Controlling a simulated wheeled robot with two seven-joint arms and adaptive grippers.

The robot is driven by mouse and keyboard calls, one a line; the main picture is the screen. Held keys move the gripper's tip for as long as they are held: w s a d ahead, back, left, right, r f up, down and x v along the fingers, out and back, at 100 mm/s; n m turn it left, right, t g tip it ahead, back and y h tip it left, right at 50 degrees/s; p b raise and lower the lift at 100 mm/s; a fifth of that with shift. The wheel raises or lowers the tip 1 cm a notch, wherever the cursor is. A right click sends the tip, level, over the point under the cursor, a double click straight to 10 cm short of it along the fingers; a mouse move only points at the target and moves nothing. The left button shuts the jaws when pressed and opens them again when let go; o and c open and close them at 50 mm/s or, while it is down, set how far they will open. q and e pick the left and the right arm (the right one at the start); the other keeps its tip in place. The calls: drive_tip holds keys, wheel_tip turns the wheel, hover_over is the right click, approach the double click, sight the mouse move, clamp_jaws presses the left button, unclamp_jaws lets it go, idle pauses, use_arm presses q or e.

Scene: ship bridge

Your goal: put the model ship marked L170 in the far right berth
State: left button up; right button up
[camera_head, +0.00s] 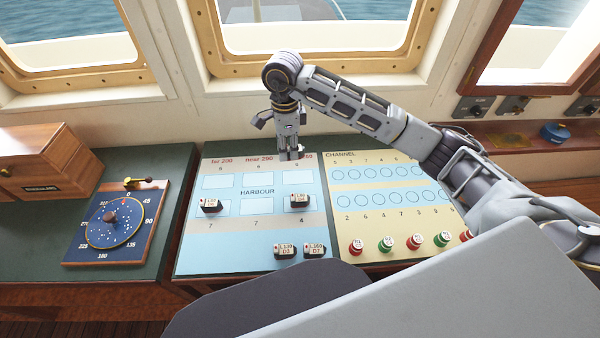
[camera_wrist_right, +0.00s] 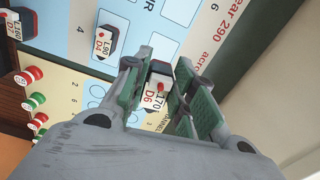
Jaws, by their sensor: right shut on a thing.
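My right gripper (camera_head: 291,156) is shut on the model ship marked L170 (camera_wrist_right: 157,88), a small dark-hulled ship with a white top and a red D6. It is over the far right corner of the blue harbour board (camera_head: 232,247). The far right berth (camera_head: 298,180), a pale outlined rectangle, lies just in front of it in the head view and looks empty. The gap between ship and board is hard to judge. In the head view the ship is mostly hidden by the fingers. My left gripper is not in view.
One ship (camera_head: 210,205) stands in the near left berth and L90 (camera_head: 299,201) in the near right one. L130 (camera_head: 285,251) and L160 (camera_head: 314,251) stand at the board's front. Red and green buoys (camera_head: 385,244) line the channel board (camera_head: 375,217). Other berths look empty.

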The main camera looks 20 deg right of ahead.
drive_tip(key=shift+w+d, duration=0.2)
drive_tip(key=shift+d, duration=0.25)
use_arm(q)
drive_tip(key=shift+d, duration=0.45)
use_arm(e)
drive_tip(key=shift+m, duration=0.4)
drive_tip(key=shift+s, duration=0.1)
drive_tip(key=shift+d+m, duration=0.1)
drive_tip(key=shift+m, duration=0.2)
use_arm(q)
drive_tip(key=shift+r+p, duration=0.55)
drive_tip(key=shift+p, duration=0.05)
use_arm(e)
drive_tip(key=shift+f, duration=3.15)
drive_tip(key=shift+f+p, duration=0.35)
drive_tip(key=shift+f, duration=1.35)
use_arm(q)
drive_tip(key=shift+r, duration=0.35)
use_arm(e)
drive_tip(key=shift+f, duration=0.15)
